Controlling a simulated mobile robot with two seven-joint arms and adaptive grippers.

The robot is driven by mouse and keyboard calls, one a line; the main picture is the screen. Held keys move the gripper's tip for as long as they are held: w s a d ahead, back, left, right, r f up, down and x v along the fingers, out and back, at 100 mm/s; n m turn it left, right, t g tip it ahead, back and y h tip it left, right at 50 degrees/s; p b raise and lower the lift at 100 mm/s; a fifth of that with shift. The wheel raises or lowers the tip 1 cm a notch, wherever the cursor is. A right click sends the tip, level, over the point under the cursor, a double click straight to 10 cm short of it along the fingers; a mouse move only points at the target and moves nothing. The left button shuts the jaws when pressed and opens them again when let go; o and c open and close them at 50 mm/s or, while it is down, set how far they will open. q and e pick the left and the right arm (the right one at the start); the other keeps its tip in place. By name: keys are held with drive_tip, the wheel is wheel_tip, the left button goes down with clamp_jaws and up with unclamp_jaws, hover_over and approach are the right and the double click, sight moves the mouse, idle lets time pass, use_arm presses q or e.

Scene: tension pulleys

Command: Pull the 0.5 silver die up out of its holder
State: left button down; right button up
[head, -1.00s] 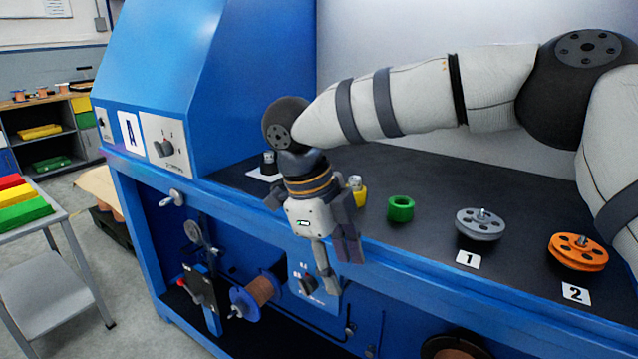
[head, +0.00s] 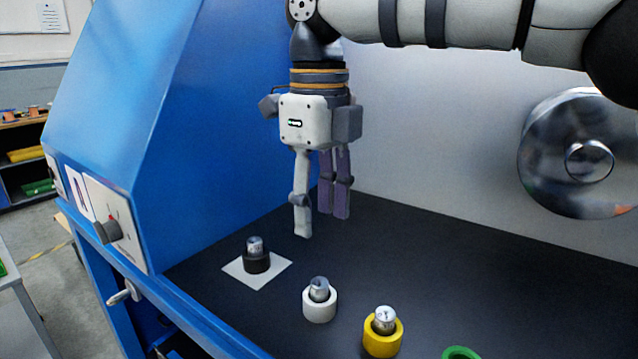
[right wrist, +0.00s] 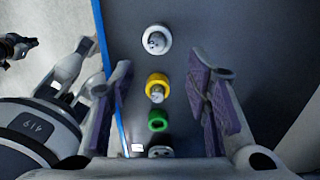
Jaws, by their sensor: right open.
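Three silver dies show in the head view. One silver die (head: 255,244) sits upright in a black holder (head: 257,263) on a white square. Another silver die (head: 319,284) sits in a white holder (head: 320,306), and a third (head: 385,314) in a yellow holder (head: 383,341). I cannot read their markings, so I cannot tell which is the 0.5 die. My right gripper (head: 322,225) hangs fingers down, open and empty, above the bench behind the holders. The right wrist view shows its spread fingers (right wrist: 158,100), with the white holder (right wrist: 145,43) and yellow holder (right wrist: 148,80) between and beyond them.
A green ring (head: 462,353) lies right of the yellow holder. The blue cabinet (head: 190,120) rises left of my gripper. A large metal disc (head: 545,150) is on the back wall. The black bench top (head: 480,280) is clear at right.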

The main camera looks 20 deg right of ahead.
sight(320, 282)
drive_tip(key=f, duration=1.1)
drive_tip(key=shift+s, duration=0.3)
clamp_jaws()
